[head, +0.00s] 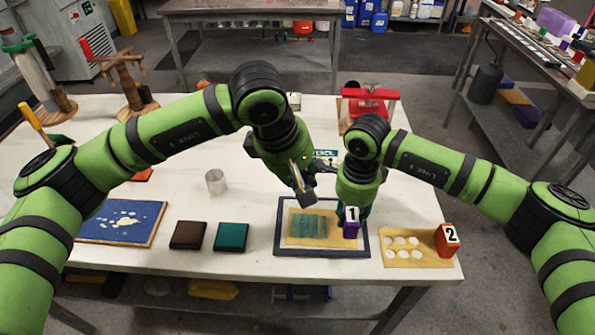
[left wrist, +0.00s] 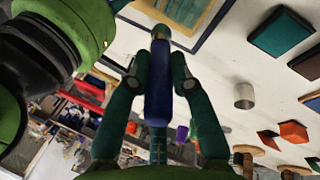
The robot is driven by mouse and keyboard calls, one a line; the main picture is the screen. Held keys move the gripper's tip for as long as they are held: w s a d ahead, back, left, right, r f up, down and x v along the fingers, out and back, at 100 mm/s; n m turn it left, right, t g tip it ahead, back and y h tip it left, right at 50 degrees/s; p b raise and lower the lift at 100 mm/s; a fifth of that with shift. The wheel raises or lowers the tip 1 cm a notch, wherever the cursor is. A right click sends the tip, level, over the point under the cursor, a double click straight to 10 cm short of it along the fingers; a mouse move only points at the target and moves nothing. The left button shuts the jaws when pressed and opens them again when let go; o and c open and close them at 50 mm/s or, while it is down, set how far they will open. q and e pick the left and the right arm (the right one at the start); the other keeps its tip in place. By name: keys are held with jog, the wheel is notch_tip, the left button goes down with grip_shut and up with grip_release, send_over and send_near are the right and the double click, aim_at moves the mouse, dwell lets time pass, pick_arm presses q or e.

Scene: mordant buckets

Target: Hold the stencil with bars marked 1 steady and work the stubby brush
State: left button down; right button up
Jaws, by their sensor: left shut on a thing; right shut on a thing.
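The stencil with bars (head: 296,238) is a yellow sheet lying inside a dark-framed board (head: 281,250). Teal shows in its bars. Its purple block marked 1 (head: 351,229) stands at its right side. My right gripper (head: 351,208) is shut on this block from above; its fingers are mostly hidden. My left gripper (head: 303,192) is over the board's far edge. In the left wrist view (left wrist: 158,75) it is shut on the stubby brush (left wrist: 158,95), which has a dark blue handle. The brush tip appears clear of the stencil, though the exact gap cannot be told.
A teal pad (head: 231,237) and a brown pad (head: 188,235) lie left of the board. A metal cup (head: 215,182) stands behind them. A blue picture (head: 120,222) lies farther left. A stencil with circles (head: 400,258), with a red block marked 2 (head: 447,240), lies right.

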pick_arm(q)
jog(key=f, duration=0.4)
jog(key=d+f, duration=0.1)
jog(key=f, duration=0.2)
jog(key=shift+s+d+f, duration=0.1)
jog(key=shift+d, duration=1.45)
jog(key=shift+a, duration=1.95)
jog(key=shift+w+a, duration=0.15)
jog(key=shift+w, duration=0.55)
jog(key=shift+w+d, duration=0.15)
jog(key=shift+d, duration=2.05)
jog(key=a, duration=0.4)
jog(key=shift+a, duration=0.1)
jog(key=shift+r, duration=4.05)
